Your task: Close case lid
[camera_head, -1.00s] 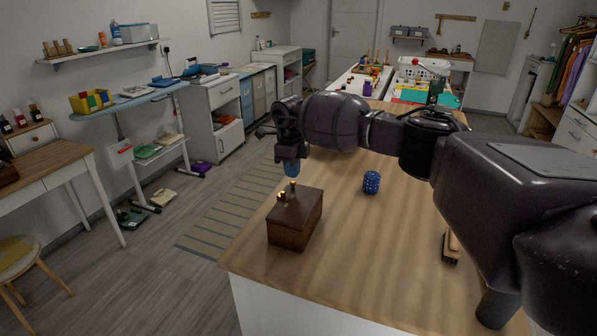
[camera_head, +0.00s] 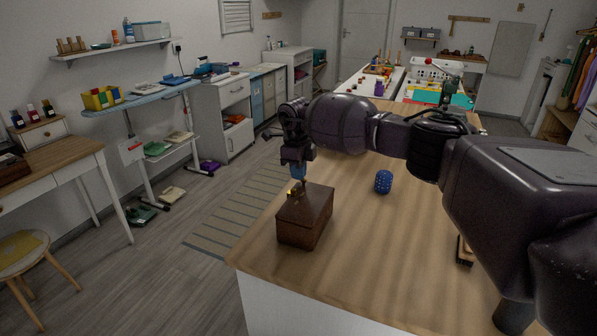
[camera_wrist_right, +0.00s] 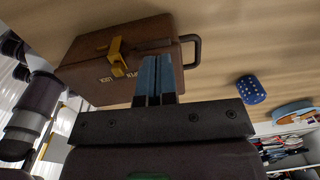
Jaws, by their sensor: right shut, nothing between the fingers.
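The case (camera_head: 305,218) is a dark brown box with gold-coloured fittings, standing near the left edge of the wooden counter. Its lid looks down in the head view. The right wrist view shows the case (camera_wrist_right: 90,75) with a gold latch (camera_wrist_right: 117,57), a dark handle (camera_wrist_right: 192,50) and small lettering. My right gripper (camera_head: 298,179) is at the case's far left top edge, with its blue fingers pointing down. In the wrist view the fingers (camera_wrist_right: 158,78) are together and empty, overlapping the case face; contact is unclear. My left gripper is out of view.
A blue dotted cylinder (camera_head: 383,182) stands on the counter (camera_head: 370,260) right of the case. A brush-like item (camera_head: 464,250) lies farther right, partly behind my right arm. The counter in front of the case is clear.

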